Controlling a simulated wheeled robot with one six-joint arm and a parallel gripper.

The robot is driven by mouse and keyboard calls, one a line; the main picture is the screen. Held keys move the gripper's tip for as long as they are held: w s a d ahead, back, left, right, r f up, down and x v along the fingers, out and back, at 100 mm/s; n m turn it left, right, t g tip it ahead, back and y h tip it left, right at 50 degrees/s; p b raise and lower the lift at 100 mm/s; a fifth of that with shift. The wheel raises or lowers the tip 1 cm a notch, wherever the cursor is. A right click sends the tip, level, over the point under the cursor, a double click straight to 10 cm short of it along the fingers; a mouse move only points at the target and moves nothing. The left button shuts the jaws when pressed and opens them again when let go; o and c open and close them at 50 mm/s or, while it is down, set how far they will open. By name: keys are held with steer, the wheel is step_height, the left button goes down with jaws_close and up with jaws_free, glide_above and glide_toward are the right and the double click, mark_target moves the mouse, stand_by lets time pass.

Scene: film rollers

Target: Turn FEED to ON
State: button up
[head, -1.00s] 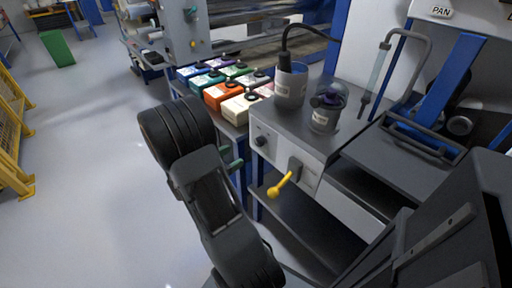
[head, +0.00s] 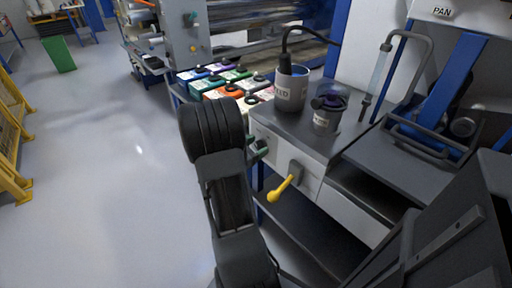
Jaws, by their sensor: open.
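A yellow-handled lever (head: 281,188) sits on a grey mount on the white front panel (head: 310,182) of a grey-topped bench. Its handle slants down to the left. I cannot read a FEED or ON label beside it. My gripper (head: 260,148) shows partly behind my dark arm, up and to the left of the lever and close to the panel in the picture. Its greenish-grey fingers are apart and nothing shows between them. The gripper does not appear to touch the lever. The left part of the panel, with its dark knob, is hidden now.
A grey pot (head: 291,90) with a cable and a smaller labelled cup (head: 325,119) stand on the bench top. Several coloured ink boxes (head: 226,90) lie behind my arm. A yellow barrier (head: 12,150) stands far left. The floor (head: 105,190) between is clear.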

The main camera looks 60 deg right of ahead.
steer(key=c, duration=0.9)
steer(key=shift+m+b, duration=0.3)
steer(key=shift+b, duration=0.05)
steer(key=shift+f+m+b, duration=0.2)
steer(key=shift+m+b, duration=0.8)
steer(key=shift+b, duration=0.1)
steer(key=m+b, duration=0.3)
steer(key=b, duration=0.1)
steer(key=shift+s+f+m, duration=0.1)
steer(key=shift+m, duration=0.2)
steer(key=m+b, duration=0.3)
steer(key=b, duration=0.1)
steer(key=shift+a, duration=0.1)
steer(key=m+b, duration=0.2)
steer(key=b, duration=0.1)
steer(key=shift+m, duration=0.3)
steer(key=shift+r+b, duration=0.2)
steer(key=shift+b, duration=0.1)
